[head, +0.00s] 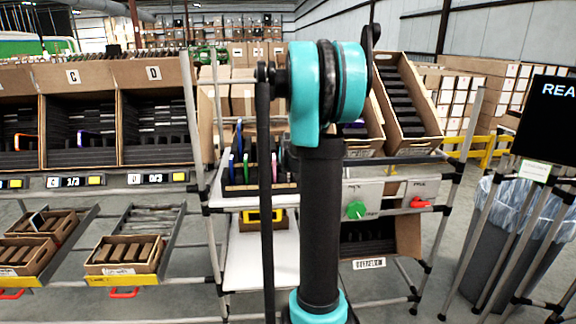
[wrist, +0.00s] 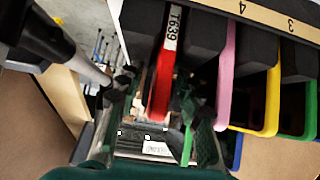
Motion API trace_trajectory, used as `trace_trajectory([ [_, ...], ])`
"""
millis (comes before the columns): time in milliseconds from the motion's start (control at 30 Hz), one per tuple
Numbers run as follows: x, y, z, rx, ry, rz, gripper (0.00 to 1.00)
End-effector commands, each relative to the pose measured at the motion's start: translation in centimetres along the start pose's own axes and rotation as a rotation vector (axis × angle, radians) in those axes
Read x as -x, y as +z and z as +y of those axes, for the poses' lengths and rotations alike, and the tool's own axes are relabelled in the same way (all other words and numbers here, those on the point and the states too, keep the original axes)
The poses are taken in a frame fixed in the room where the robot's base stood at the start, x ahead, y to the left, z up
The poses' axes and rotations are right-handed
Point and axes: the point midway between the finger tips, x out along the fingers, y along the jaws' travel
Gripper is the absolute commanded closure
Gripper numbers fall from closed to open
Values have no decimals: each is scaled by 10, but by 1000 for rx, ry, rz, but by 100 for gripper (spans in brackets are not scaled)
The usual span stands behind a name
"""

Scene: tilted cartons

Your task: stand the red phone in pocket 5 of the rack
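The red phone (wrist: 160,88), with a white T639 label, stands in a slot between two dark foam blocks of the rack (wrist: 258,12) in the wrist view. This slot is beside the pink phone's, on the side away from labels 4 and 3; its own number is out of view. My gripper (wrist: 155,100) has its fingers on either side of the phone's lower end in the picture. A gap shows on the left side; contact on the right cannot be told. In the head view the rack (head: 262,188) is partly behind my arm, which hides the gripper.
A pink phone (wrist: 227,75), yellow phone (wrist: 271,85) and green phone (wrist: 310,110) fill neighbouring slots. A cardboard wall (wrist: 275,155) lies close by. Tilted cartons (head: 405,95) stand above right. A green knob (head: 355,209) sits on a panel right of my arm.

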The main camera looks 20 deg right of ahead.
Motion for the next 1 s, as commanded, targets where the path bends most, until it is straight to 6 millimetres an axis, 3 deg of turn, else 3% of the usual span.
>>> trace_trajectory([
  [267, 16, 0, 0, 0, 0, 0, 64],
  [700, 85, 0, 0, 0, 0, 0, 64],
  [1000, 115, 0, 0, 0, 0, 0, 64],
])
